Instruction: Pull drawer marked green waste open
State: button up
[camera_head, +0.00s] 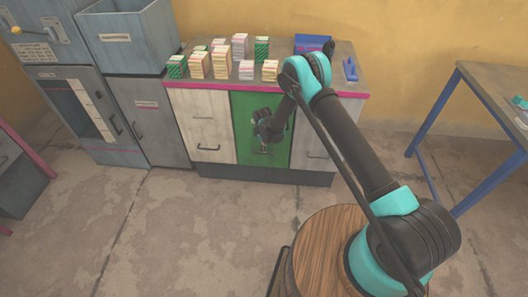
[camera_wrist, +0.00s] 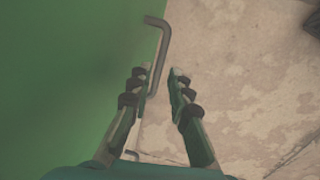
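The green drawer front (camera_head: 244,112) is in the middle of the low cabinet in the head view and looks closed. No lettering on it is readable. In the wrist view the green front (camera_wrist: 60,70) fills the left side. Its grey bar handle (camera_wrist: 163,40) runs lengthwise between my two fingers. My gripper (camera_wrist: 161,68) is open around the handle. The bar lies close beside the left finger and apart from the right finger. In the head view my gripper (camera_head: 262,146) is low in front of the green drawer and partly hides its handle.
Stacks of cards (camera_head: 199,65), a blue box (camera_head: 312,43) and a blue item (camera_head: 350,69) stand on the counter (camera_head: 285,72). A blue-legged table (camera_head: 478,90) is at right. The floor (camera_head: 190,225) before the cabinet is clear.

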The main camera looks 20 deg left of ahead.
jog(key=shift+w+a+f, duration=0.1)
jog(key=shift+w+f, duration=0.1)
jog(key=shift+f, duration=0.9)
jog(key=shift+w+f, duration=0.2)
jog(key=shift+f, duration=0.9)
jog(key=shift+c, duration=0.6)
grip_shut()
